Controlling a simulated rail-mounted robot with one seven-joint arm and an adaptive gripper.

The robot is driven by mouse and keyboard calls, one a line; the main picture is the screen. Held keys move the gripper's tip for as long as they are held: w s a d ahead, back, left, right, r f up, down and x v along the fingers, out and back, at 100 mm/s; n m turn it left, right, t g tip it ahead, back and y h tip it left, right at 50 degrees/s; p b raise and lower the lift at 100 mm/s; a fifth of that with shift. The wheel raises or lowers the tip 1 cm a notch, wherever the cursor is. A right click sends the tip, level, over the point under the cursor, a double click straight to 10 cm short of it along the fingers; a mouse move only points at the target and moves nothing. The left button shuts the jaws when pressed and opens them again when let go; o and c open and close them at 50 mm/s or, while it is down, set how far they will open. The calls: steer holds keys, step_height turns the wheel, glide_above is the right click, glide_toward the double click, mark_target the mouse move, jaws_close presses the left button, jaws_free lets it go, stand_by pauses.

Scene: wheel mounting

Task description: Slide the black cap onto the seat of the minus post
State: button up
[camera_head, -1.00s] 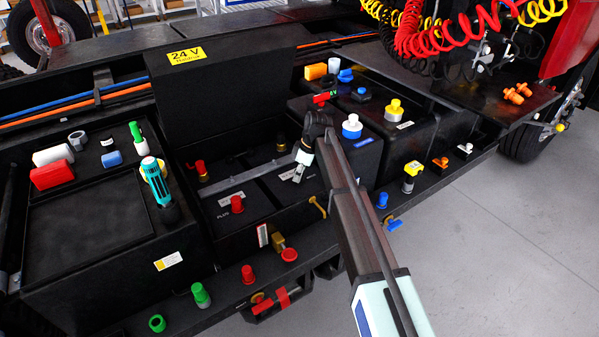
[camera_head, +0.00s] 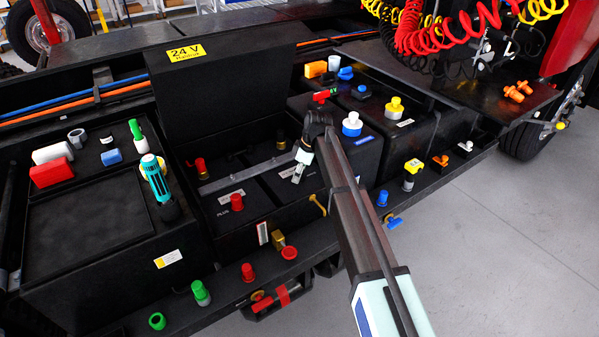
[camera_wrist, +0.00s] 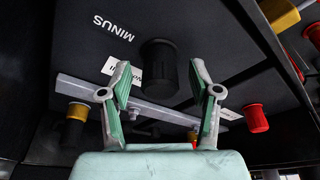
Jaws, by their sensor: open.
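The black cap (camera_wrist: 160,66) stands upright on the dark battery top in the wrist view, close to the MINUS lettering (camera_wrist: 113,27). I cannot tell how far it sits down on its seat. The minus post under it is hidden. My gripper (camera_wrist: 160,80) is open, with one green-padded finger on each side of the cap and visible gaps between. In the head view my gripper (camera_head: 299,167) is over the battery beside the white label, and the black cap cannot be made out there.
A red cap (camera_head: 237,202) stands by the PLUS label; it also shows in the wrist view (camera_wrist: 255,117). A grey bar (camera_head: 240,177) crosses the battery box. A blue-white cap (camera_head: 352,124) is close right of my arm. Several coloured caps line the front ledge.

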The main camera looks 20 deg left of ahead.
steer(key=shift+r, duration=0.1)
steer(key=v, duration=1.1)
steer(key=shift+r, duration=0.4)
steer(key=shift+d, duration=0.1)
